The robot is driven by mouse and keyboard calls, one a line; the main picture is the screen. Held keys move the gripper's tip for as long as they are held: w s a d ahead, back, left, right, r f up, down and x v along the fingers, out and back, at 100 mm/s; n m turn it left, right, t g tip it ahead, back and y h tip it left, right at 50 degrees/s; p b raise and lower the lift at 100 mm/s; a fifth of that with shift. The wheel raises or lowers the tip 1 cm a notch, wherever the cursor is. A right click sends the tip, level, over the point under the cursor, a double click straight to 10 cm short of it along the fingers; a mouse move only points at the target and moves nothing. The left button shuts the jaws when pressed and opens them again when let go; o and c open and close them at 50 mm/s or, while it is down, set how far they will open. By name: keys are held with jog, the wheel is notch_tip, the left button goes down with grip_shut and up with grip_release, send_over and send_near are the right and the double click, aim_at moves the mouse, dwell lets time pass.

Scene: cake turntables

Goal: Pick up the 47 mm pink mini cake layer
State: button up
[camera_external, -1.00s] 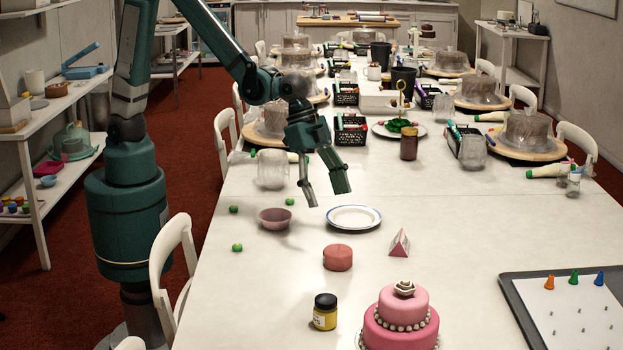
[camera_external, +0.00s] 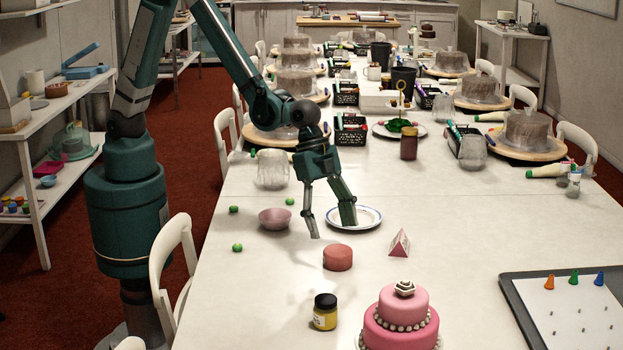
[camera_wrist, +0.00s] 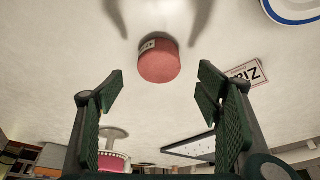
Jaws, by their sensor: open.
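The pink mini cake layer (camera_external: 338,257) is a short, plain round block on the white table, in front of the plate. In the wrist view the cake layer (camera_wrist: 159,62) lies ahead of the fingertips, near the middle, with a small dark-lettered label on its side. My gripper (camera_external: 331,230) is open and empty, tilted downward above the table, just behind the cake layer in the external view. In the wrist view my gripper (camera_wrist: 160,90) shows its two green pads spread wide, with nothing between them.
A white plate (camera_external: 368,218) with a blue rim lies behind the cake layer. A yellow jar (camera_external: 325,312) and a two-tier pink cake (camera_external: 401,318) stand in front. Table left of the jar is clear.

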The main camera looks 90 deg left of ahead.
aim_at(338, 250)
jog(key=shift+f, duration=0.1)
jog(key=shift+b+x, duration=0.3)
jog(key=shift+x, duration=0.9)
jog(key=shift+d+f, duration=0.1)
jog(key=shift+b+x, duration=0.8)
jog(key=shift+x, duration=1.65)
jog(key=shift+d, duration=0.1)
jog(key=c, duration=1)
